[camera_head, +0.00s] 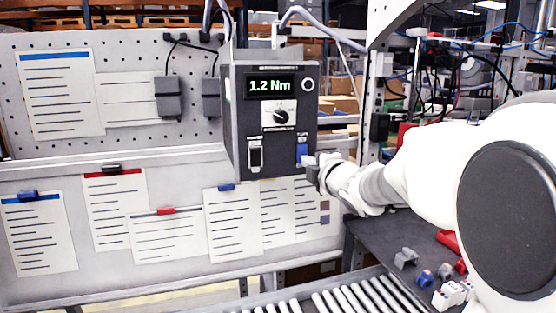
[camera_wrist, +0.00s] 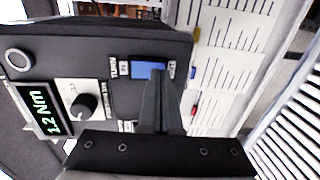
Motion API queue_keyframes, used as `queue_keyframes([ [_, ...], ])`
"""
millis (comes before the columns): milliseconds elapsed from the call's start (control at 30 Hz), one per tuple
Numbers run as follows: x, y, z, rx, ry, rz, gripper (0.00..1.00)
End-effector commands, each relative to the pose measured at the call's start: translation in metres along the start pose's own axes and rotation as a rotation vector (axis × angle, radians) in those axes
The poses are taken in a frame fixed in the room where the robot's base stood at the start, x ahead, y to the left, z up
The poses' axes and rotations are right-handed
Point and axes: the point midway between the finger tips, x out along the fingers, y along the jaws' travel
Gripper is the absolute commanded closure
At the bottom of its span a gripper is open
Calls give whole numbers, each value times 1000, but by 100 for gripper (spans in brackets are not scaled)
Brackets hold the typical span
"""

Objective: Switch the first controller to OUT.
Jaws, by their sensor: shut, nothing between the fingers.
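The controller (camera_head: 270,120) is a dark grey box with a lit display (camera_head: 270,86) reading 1.2 Nm, a black knob (camera_head: 281,116) and a pale-framed switch (camera_head: 256,155) at its lower left. A blue rocker switch (camera_head: 302,153) sits at its lower right. In the wrist view the blue switch (camera_wrist: 148,70) has small labels at both ends, too small to read. My gripper (camera_head: 312,168) is shut and empty, at the lower right of the box. In the wrist view its fingertips (camera_wrist: 158,76) overlap the blue switch's edge; I cannot tell whether they touch it.
A pegboard with paper sheets (camera_head: 55,95) stands behind, with more sheets (camera_head: 232,222) clipped below the box. A roller conveyor (camera_head: 345,300) runs along the front. Small parts (camera_head: 425,278) lie on the dark table (camera_head: 385,240) at the right, below my arm.

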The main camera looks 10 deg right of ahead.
Motion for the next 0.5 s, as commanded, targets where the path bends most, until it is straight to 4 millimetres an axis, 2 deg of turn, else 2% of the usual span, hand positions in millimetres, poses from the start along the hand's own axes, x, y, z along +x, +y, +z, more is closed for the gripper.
queue_keyframes([
  [500,3,-3,0,0,0,9,100],
])
